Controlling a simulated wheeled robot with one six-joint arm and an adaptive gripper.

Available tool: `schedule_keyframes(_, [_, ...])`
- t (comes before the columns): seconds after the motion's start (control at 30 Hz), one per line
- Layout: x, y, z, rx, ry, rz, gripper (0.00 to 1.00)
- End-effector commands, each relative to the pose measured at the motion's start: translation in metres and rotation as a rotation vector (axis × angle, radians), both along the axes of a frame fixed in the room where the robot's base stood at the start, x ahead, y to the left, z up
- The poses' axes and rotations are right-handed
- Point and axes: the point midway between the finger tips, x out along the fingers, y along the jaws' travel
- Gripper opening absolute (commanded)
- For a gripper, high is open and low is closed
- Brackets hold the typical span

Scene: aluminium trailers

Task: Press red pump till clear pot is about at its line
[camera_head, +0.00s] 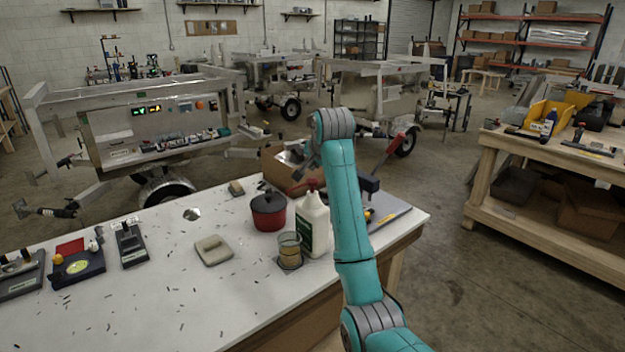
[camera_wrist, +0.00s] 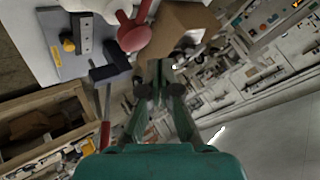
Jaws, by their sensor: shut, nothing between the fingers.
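A white bottle (camera_head: 313,228) with a red pump (camera_head: 313,184) on top stands upright near the front right of the table. The clear pot (camera_head: 289,249) stands just left of it on a small dark base, with amber liquid in its lower part. Its line is too small to make out. In the wrist view, the red pump (camera_wrist: 134,34) shows at the top, beyond my fingertips and slightly left. My gripper (camera_wrist: 160,72) is shut and empty, apart from the pump in the picture. The clear pot is not visible in the wrist view.
A red pot with a dark lid (camera_head: 268,212) stands left of the bottle. A cardboard box (camera_wrist: 180,32) is close to my fingertips in the wrist view. A beige block (camera_head: 213,250) and dark devices (camera_head: 130,243) lie farther left.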

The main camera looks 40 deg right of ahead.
Motion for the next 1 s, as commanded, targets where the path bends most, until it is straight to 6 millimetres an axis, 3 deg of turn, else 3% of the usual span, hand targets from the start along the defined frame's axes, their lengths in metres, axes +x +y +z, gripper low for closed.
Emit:
schedule_keyframes(0.43, [0.0,0.0,0.038,0.0,0.0,0.0,0.0])
schedule_keyframes(1.0, [0.0,0.0,0.04,0.001,0.0,0.001,0.0])
